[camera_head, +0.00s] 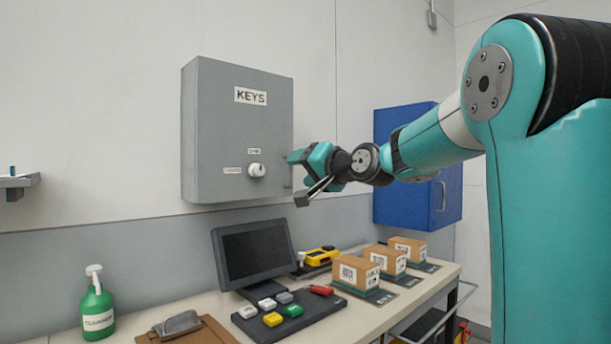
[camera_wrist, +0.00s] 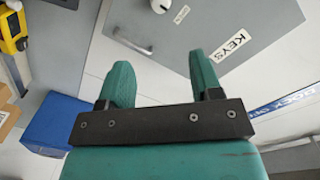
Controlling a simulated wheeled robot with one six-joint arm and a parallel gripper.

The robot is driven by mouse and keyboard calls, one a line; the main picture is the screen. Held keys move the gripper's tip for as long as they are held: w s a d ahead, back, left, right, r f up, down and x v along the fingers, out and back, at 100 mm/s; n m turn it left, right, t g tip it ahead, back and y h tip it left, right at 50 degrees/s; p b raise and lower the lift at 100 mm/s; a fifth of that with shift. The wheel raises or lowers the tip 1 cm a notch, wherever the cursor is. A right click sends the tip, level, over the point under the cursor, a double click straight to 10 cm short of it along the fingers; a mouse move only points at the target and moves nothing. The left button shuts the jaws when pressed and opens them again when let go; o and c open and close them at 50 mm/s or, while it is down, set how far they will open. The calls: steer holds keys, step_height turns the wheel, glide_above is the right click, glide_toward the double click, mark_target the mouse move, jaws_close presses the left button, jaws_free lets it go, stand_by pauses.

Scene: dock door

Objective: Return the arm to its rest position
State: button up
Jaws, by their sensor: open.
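My gripper (camera_head: 299,176) is at the end of my teal arm, which reaches in from the right. It is in front of the lower right part of the grey KEYS cabinet (camera_head: 228,130) on the wall. In the wrist view my gripper (camera_wrist: 160,75) has its two teal fingers spread apart with nothing between them. The KEYS cabinet (camera_wrist: 262,22) shows beyond the fingertips, with its door closed. A white knob (camera_head: 256,170) is on the cabinet door, left of my gripper. I cannot tell whether a fingertip touches the cabinet.
Below is a bench (camera_head: 358,318) with a monitor (camera_head: 253,254), several cartons (camera_head: 356,273), a yellow scanner-like device (camera_head: 321,256), a tray of coloured blocks (camera_head: 318,305), a clipboard (camera_head: 190,330) and a green spray bottle (camera_head: 97,308). A blue wall cabinet (camera_head: 447,196) is behind my arm.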

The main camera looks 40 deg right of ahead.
steer(key=shift+s, duration=0.25)
stand_by(0.3)
steer(key=s+a+f+n+g+y+p, duration=0.1)
steer(key=s+a+f+n+g+y, duration=0.2)
steer(key=a, duration=0.4)
steer(key=s+a+f+n+g, duration=0.1)
steer(key=a+f+n+g, duration=0.1)
steer(key=a+f, duration=0.4)
steer(key=s+a+f+n+g+y+p, duration=0.1)
steer(key=s+a+f+n+g+y, duration=0.15)
steer(key=a, duration=0.55)
steer(key=s+a+f+n+g, duration=0.2)
steer(key=s+a+f+g, duration=0.1)
steer(key=s, duration=0.4)
steer(key=s+a+f+n+g+h+p, duration=0.1)
steer(key=s+a+f+n+g, duration=0.2)
steer(key=s, duration=0.4)
steer(key=s+a+f+n+g+h, duration=0.1)
steer(key=s+a+f+n+g, duration=0.2)
steer(key=s, duration=0.5)
step_height(320, 180, down, 2)
steer(key=shift+f+g+p, duration=0.25)
steer(key=shift+g+p, duration=0.1)
steer(key=shift+g, duration=0.2)
